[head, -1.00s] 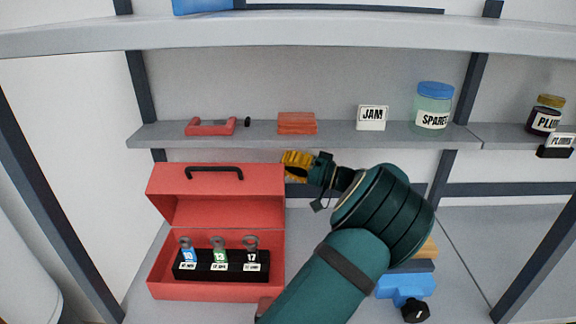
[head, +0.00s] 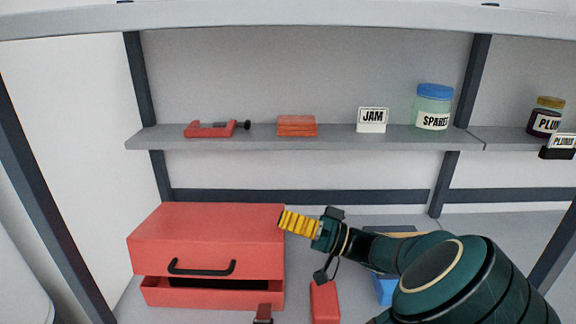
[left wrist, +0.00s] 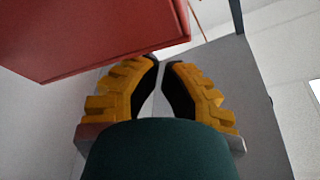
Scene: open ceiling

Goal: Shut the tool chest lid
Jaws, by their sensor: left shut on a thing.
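The red tool chest's lid (head: 205,235) is swung most of the way down, with its black handle (head: 202,268) facing front. A gap remains between the lid and the chest's base (head: 205,298), and a dark strip of the insert shows through it. My left gripper (head: 282,219) has its yellow fingers at the lid's right edge, near the upper corner. In the left wrist view the fingers (left wrist: 158,66) are close together beside the red lid (left wrist: 100,35). They are shut on the lid, though the exact contact is hard to see. My right gripper is out of view.
A red object (head: 325,301) stands right of the chest. A blue object (head: 384,288) is partly behind my arm. The shelf above holds a red clamp (head: 215,129), orange-red blocks (head: 296,126), a JAM sign (head: 372,120) and a blue-lidded jar (head: 433,107).

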